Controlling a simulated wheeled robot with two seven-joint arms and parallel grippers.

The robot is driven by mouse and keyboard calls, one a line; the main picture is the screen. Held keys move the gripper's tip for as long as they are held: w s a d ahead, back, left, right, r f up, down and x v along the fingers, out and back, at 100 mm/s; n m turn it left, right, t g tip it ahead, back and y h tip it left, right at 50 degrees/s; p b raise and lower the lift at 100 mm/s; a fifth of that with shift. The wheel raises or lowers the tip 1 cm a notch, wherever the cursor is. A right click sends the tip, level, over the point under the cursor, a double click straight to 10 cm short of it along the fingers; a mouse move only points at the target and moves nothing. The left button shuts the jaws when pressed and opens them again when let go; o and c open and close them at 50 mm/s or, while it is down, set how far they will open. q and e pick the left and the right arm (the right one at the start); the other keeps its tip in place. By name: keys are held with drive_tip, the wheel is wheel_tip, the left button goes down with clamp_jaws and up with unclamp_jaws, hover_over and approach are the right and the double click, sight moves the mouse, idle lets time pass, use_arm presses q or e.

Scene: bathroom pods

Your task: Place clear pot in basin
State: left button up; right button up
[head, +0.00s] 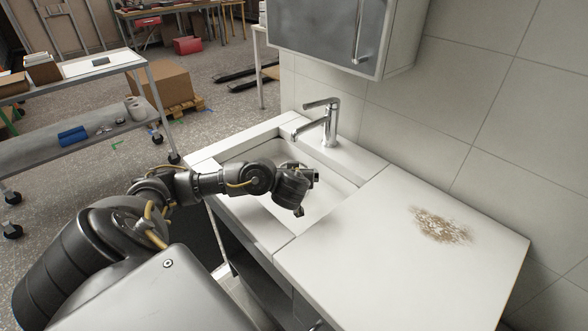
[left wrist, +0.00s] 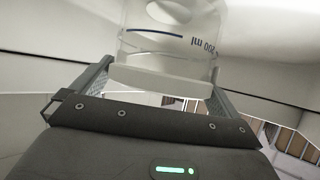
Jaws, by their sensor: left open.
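I cannot tell whether a finger touches the pot. In the head view the pot is not discernible, with my gripper and wrist covering part of the basin. My right gripper is not in view.
A chrome tap (head: 330,122) stands at the basin's back edge. A white counter (head: 385,255) with a brown-white stained patch (head: 440,225) lies to the right. A wall cabinet (head: 345,38) hangs above. A shelf cart (head: 85,120) stands at the left.

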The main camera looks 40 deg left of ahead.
use_arm(q)
drive_tip(key=shift+s+d+r+p, duration=0.5)
drive_tip(key=shift+d+r+p, duration=0.05)
drive_tip(key=shift+r+p, duration=0.15)
drive_tip(key=shift+v, duration=2.85)
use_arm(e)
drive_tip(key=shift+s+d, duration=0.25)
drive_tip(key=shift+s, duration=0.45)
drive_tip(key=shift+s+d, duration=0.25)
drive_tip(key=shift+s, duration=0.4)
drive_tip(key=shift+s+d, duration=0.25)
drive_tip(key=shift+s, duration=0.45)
use_arm(q)
drive_tip(key=shift+s, duration=0.1)
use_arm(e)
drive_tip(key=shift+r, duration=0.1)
